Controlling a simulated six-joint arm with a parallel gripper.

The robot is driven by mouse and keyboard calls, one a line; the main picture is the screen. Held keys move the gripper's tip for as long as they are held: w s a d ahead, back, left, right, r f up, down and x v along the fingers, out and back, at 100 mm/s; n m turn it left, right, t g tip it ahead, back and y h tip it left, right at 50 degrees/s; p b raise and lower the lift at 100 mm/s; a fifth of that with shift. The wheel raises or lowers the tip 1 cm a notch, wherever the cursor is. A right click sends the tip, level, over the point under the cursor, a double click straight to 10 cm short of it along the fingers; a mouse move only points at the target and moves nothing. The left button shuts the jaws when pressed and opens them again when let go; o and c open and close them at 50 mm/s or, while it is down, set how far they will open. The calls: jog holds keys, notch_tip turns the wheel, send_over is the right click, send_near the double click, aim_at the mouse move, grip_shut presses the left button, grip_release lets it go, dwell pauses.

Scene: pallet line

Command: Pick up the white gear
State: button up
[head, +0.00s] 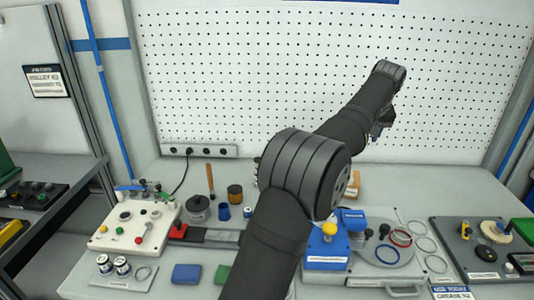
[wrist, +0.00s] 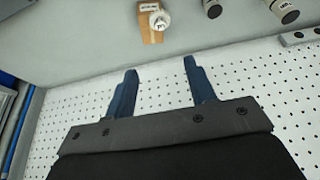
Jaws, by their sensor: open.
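A small white round piece (wrist: 160,20) that looks like the white gear is at the wooden block (wrist: 148,28) in the wrist view; its teeth are too small to make out surely. The wooden block also shows in the head view (head: 354,186), partly behind my arm, where the white piece is hidden. My gripper (wrist: 160,66) is open and empty, its two blue fingers apart and short of the block in the picture. In the head view my gripper (head: 376,132) is mostly hidden by the arm, high in front of the pegboard.
A cream toothed disc (head: 496,232) sits on the dark board at the right. A blue-and-white fixture (head: 328,247) and a grey plate with rings (head: 400,234) stand right of my arm. A white control box (head: 130,228) is at left. The pegboard (head: 230,80) closes the back.

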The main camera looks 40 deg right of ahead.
jog(key=shift+w+d+f+m+h, duration=0.35)
jog(key=shift+w+d+f, duration=0.75)
jog(key=shift+f, duration=2.4)
jog(key=shift+w+d+f+m+h, duration=0.4)
jog(key=shift+w+d+f, duration=0.7)
jog(key=shift+f, duration=2.45)
jog(key=shift+w+d+f+m+h, duration=0.35)
jog(key=shift+w+d+f, duration=0.75)
jog(key=shift+f, duration=2.4)
jog(key=c, duration=0.7)
jog(key=shift+o, duration=0.2)
jog(key=shift+r, duration=0.1)
